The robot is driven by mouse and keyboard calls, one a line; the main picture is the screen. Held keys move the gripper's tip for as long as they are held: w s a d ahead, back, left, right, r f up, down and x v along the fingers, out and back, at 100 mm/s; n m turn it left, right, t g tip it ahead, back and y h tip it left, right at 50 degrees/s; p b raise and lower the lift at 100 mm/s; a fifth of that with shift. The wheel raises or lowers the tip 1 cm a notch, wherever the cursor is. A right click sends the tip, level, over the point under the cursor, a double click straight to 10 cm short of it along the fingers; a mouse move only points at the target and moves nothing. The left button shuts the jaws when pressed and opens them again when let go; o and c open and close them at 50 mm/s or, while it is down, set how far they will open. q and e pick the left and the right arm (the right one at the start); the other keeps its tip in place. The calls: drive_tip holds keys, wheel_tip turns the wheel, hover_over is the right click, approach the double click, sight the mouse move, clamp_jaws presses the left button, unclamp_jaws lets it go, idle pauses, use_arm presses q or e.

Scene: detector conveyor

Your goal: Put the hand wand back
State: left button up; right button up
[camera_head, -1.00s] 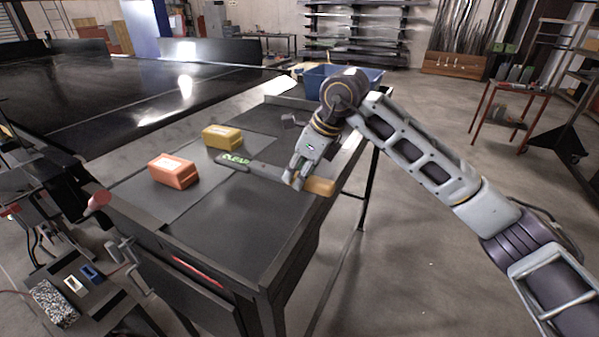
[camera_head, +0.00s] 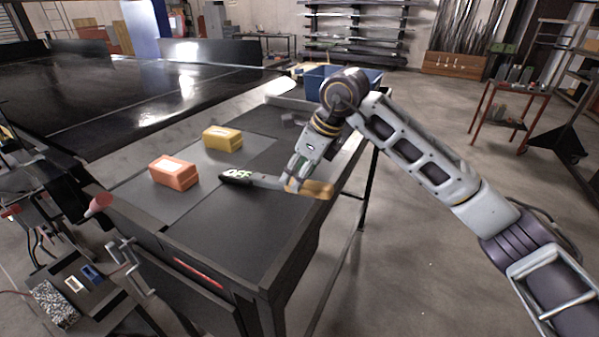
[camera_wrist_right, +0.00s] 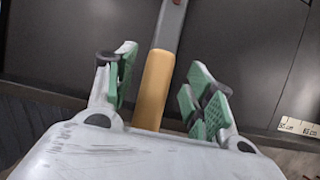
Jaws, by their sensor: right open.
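The hand wand lies across the dark table top, its black display end (camera_head: 237,177) reading "OFF" and pointing left. Its tan handle (camera_head: 312,188) is at the right end, near the table's right edge. My right gripper (camera_head: 294,178) is low over the handle. In the right wrist view the handle (camera_wrist_right: 153,90) lies between the green-padded fingers of the right gripper (camera_wrist_right: 164,82), with gaps on both sides, so the jaws are open around it. My left gripper is not in view.
An orange box (camera_head: 173,172) and a yellow box (camera_head: 222,139) sit on the table left of and behind the wand. A blue bin (camera_head: 316,80) stands at the far end. The front of the table top (camera_head: 225,225) is clear. A white scale label (camera_wrist_right: 298,127) shows in the wrist view.

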drive_tip(key=shift+r, duration=0.3)
drive_tip(key=shift+d+r, duration=0.15)
drive_tip(key=shift+r, duration=0.25)
drive_tip(key=v, duration=0.5)
use_arm(q)
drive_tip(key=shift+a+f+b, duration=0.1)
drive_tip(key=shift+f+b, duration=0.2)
drive_tip(key=shift+b, duration=0.2)
use_arm(e)
drive_tip(key=v, duration=0.6)
drive_tip(key=shift+s, duration=0.1)
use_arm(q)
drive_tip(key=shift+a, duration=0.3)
